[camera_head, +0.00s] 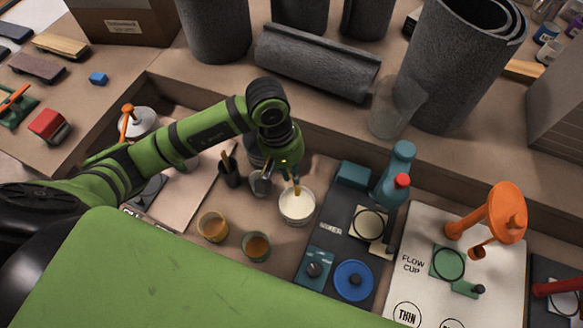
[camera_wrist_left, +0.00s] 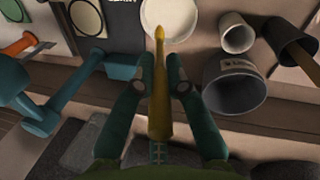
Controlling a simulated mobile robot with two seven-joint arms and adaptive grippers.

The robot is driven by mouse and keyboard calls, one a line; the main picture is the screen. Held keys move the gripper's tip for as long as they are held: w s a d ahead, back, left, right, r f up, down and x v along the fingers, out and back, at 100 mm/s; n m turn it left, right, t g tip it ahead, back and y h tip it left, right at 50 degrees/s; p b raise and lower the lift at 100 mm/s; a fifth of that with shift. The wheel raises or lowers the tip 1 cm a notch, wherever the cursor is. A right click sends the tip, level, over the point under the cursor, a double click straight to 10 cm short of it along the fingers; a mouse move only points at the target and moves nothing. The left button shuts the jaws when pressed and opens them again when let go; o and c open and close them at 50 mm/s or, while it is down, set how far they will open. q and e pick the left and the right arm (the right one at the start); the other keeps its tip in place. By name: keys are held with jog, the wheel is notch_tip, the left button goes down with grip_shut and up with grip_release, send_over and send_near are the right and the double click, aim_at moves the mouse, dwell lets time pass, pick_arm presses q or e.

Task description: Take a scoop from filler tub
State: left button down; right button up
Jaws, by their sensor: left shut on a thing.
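The filler tub (camera_head: 297,205) is a white round tub with white filler in it, in the middle of the bench. It also shows at the top of the wrist view (camera_wrist_left: 172,18). My left gripper (camera_head: 290,172) is above the tub's back edge, pointing down. It is shut on a slim yellow-brown scoop (camera_wrist_left: 160,100), with one finger on each side. In the head view the scoop (camera_head: 296,187) points down at the tub. Its tip overlaps the tub opening, and I cannot tell whether it touches the filler. My right gripper is not in view.
Two small cups of brown stuff (camera_head: 257,246) stand front left of the tub. A dark tool holder (camera_head: 229,168) and a grey cup (camera_head: 260,184) stand to its left. A mixer board (camera_head: 341,222) with a teal bottle (camera_head: 394,174) is to its right. An orange stand (camera_head: 490,215) is farther right.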

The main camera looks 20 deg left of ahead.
pick_arm(q)
jog(key=shift+s+f, duration=0.15)
jog(key=shift+f, duration=0.4)
notch_tip(320, 180, down, 10)
jog(key=b, duration=0.9)
jog(key=shift+b, duration=0.4)
jog(key=shift+d+f, duration=0.1)
jog(key=shift+d, duration=0.4)
jog(key=shift+b, duration=0.3)
jog(key=shift+d+r, duration=0.1)
jog(key=shift+r, duration=0.1)
jog(key=shift+r+p, duration=2.75)
jog(key=shift+r, duration=2.4)
